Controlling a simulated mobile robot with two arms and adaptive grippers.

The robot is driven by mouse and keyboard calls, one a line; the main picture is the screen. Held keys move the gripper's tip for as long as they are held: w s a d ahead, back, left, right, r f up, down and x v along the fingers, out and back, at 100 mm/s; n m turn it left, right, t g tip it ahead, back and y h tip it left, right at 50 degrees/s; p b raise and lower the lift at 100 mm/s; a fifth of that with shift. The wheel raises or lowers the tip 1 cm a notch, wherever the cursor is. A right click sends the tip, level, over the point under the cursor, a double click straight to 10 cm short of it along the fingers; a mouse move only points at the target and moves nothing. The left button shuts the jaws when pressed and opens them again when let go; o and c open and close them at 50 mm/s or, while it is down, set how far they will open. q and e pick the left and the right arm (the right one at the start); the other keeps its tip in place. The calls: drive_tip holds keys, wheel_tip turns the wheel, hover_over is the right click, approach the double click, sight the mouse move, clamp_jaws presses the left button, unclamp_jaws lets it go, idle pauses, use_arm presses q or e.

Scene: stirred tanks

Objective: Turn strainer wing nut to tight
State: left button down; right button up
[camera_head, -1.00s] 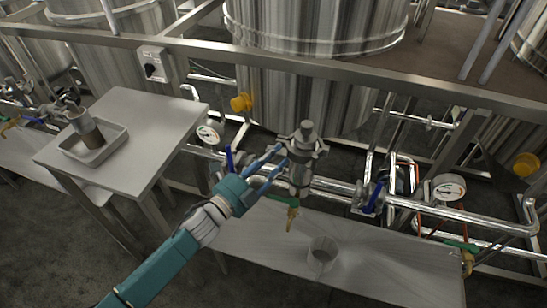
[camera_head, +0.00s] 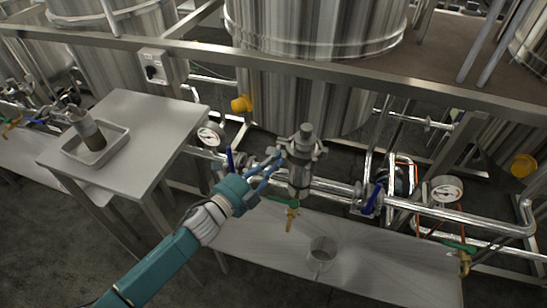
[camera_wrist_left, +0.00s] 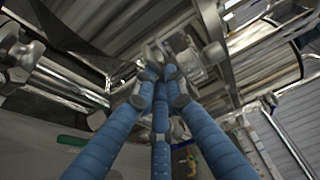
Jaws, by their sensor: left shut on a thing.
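The strainer (camera_head: 299,178) is an upright polished metal cylinder with a clamp around its upper part, standing in the pipe run in the middle of the head view. My left gripper (camera_head: 276,162) has blue fingers and reaches the clamp's left side. In the left wrist view its fingertips (camera_wrist_left: 160,82) are closed together at the clamp, shut on the strainer wing nut. The wing nut is mostly hidden by the fingers, and its angle cannot be told. My right gripper is not in view.
A green-handled brass valve (camera_head: 291,212) sits below the strainer, above a clear cup (camera_head: 321,252) on the low bench (camera_head: 385,270). Blue valve handles (camera_head: 372,198) flank the strainer. A side table (camera_head: 165,115) holds a tray (camera_head: 118,147) with a cup-like container (camera_head: 90,132).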

use_arm(q)
drive_tip(key=m+y+p, duration=0.2)
drive_tip(key=m+p, duration=0.2)
drive_tip(key=p, duration=0.2)
drive_tip(key=m+y+p, duration=0.2)
drive_tip(key=m+p, duration=0.2)
drive_tip(key=p, duration=0.2)
drive_tip(key=m+y+p, duration=0.3)
drive_tip(key=m+p, duration=0.1)
drive_tip(key=p, duration=0.2)
drive_tip(key=shift+a+r+m+g, duration=0.1)
drive_tip(key=shift+r+m+g, duration=0.2)
drive_tip(key=shift+g, duration=0.1)
drive_tip(key=c, duration=1.8)
unclamp_jaws()
